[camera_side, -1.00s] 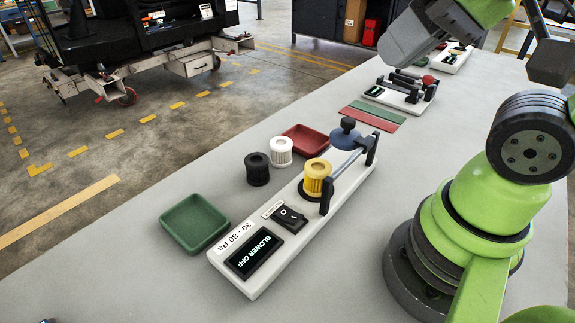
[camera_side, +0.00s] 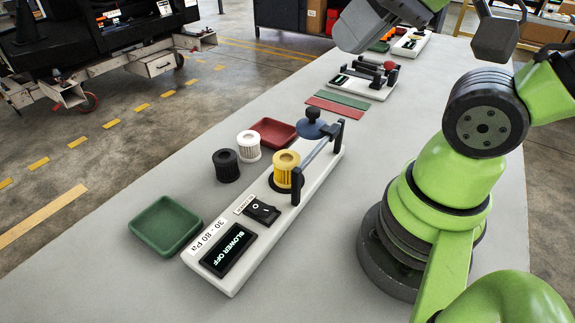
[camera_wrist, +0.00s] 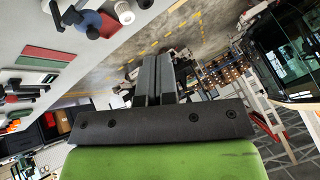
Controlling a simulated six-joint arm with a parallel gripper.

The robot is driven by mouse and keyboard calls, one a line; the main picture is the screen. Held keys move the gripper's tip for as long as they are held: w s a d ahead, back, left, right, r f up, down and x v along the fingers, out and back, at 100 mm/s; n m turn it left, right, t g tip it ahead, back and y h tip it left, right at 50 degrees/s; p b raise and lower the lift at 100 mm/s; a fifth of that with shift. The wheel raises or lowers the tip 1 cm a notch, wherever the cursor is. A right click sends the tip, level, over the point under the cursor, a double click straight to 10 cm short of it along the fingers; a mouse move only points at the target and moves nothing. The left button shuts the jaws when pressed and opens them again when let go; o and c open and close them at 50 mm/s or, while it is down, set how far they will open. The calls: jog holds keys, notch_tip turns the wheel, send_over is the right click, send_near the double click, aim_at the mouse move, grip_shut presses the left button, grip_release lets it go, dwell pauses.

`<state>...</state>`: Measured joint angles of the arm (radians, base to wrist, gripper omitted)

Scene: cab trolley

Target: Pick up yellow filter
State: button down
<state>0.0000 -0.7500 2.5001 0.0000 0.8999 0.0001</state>
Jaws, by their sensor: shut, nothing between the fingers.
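The yellow filter (camera_side: 286,170) stands upright on a dark round seat on the white test stand (camera_side: 222,273), which has a switch and a display reading "BLOWER OFF". A blue disc with a knob (camera_side: 312,126) is held on an arm behind the filter, apart from its top. My gripper shows in the wrist view as two grey fingers (camera_wrist: 153,72), shut together with nothing between them. They point towards the floor and trolley, away from the bench. In the side view my grey gripper body is high at the top edge, far from the filter, and its fingertips are out of frame.
A white filter (camera_side: 249,146) and a black filter (camera_side: 226,165) stand left of the test stand. A green tray (camera_side: 166,225) lies front left and a red tray (camera_side: 273,132) behind. Red and green strips and another stand (camera_side: 362,84) lie farther back.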

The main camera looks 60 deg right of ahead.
jog(key=shift+c, duration=1.5)
grip_release()
jog(key=m+g+h, duration=0.2)
jog(key=m+g, duration=0.2)
jog(key=g, duration=0.3)
send_over(286, 157)
jog(key=f, duration=1.7)
jog(key=shift+a, duration=0.2)
jog(key=shift+d+f, duration=0.15)
jog(key=shift+f, duration=5.2)
